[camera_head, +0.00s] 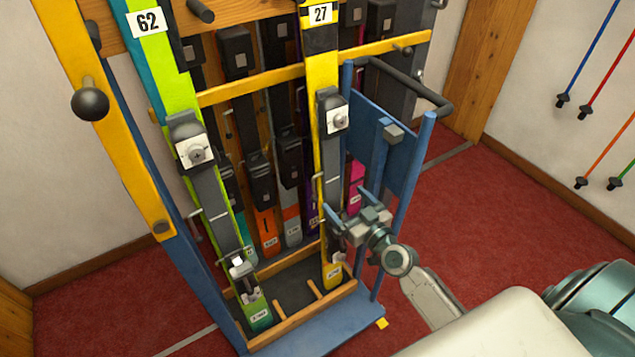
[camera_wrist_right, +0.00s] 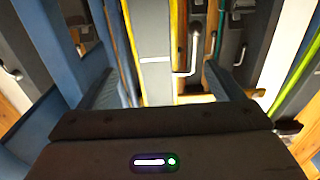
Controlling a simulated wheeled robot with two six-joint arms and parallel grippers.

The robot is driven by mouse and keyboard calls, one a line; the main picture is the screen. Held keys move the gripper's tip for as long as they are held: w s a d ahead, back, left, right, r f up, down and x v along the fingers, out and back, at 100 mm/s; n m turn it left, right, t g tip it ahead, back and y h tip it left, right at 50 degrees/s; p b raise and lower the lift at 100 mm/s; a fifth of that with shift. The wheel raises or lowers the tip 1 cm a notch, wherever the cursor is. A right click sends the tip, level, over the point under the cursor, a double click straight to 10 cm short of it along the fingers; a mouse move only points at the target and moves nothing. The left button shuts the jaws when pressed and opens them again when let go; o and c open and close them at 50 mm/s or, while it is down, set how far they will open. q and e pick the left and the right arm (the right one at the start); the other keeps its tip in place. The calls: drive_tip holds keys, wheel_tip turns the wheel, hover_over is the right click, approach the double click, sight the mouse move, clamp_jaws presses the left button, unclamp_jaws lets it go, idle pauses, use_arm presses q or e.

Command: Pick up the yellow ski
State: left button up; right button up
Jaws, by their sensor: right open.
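The yellow ski (camera_head: 318,75) stands upright in the rack at its right side, with a number 27 label near the top and a dark binding plate with a white fitting. My right gripper (camera_head: 336,226) is open at the lower part of this ski, coming in from the right. In the right wrist view, the ski's grey face with yellow edges (camera_wrist_right: 153,55) runs between the open fingers (camera_wrist_right: 160,82), with visible room on both sides. I cannot tell whether the fingers touch it. My left gripper is not in view.
A green ski (camera_head: 215,185) labelled 62 stands at the rack's left. Other skis stand behind. A yellow crossbar (camera_head: 250,84), a blue side panel (camera_head: 375,140) and a black handle (camera_head: 410,85) are close by. Red carpet (camera_head: 480,210) lies open to the right.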

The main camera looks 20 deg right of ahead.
sight(333, 182)
drive_tip(key=w, duration=0.5)
drive_tip(key=shift+a, duration=0.3)
drive_tip(key=w, duration=0.4)
drive_tip(key=shift+w+f+p, duration=0.1)
drive_tip(key=shift+w+p, duration=0.05)
drive_tip(key=shift+p, duration=0.15)
drive_tip(key=shift+w, duration=0.5)
drive_tip(key=c, duration=1.7)
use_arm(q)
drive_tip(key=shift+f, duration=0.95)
use_arm(e)
clamp_jaws()
drive_tip(key=shift+r, duration=0.2)
